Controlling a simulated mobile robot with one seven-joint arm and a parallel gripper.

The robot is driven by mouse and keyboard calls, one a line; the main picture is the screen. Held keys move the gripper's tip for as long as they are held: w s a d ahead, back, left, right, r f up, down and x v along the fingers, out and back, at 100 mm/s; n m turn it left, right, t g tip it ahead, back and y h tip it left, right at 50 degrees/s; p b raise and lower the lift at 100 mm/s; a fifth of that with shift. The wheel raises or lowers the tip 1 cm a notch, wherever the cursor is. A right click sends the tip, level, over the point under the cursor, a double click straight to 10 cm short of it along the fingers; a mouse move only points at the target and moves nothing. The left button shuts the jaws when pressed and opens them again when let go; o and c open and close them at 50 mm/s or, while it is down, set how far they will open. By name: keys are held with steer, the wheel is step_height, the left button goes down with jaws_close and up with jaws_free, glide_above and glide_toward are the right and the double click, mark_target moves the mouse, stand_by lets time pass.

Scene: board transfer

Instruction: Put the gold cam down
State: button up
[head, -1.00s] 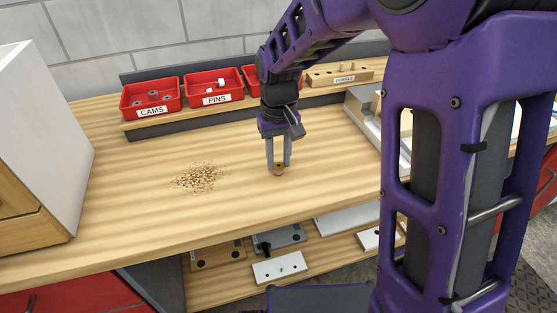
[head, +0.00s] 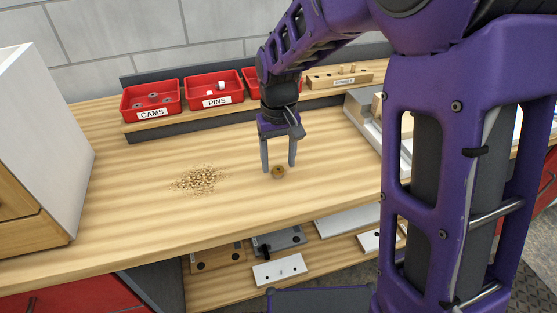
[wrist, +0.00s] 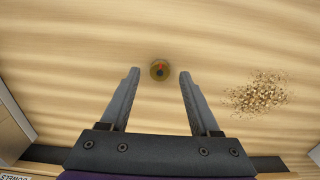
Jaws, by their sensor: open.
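The gold cam (head: 278,172) is a small round piece resting on the wooden bench top. In the wrist view the gold cam (wrist: 159,70) shows a dark centre with a red mark. My gripper (head: 278,167) is open around the cam, with one finger on each side and a gap to both. In the wrist view my gripper's fingertips (wrist: 159,71) also stand apart, and nothing is held between them.
A pile of shavings (head: 197,179) lies left of the cam. Red bins for cams (head: 151,113) and pins (head: 215,100) stand on the back shelf. A white cabinet (head: 45,130) is at the left. The bench front is clear.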

mark_target(279, 169)
step_height(279, 169, up, 12)
steer(key=p, duration=0.2)
steer(key=shift+f, duration=0.25)
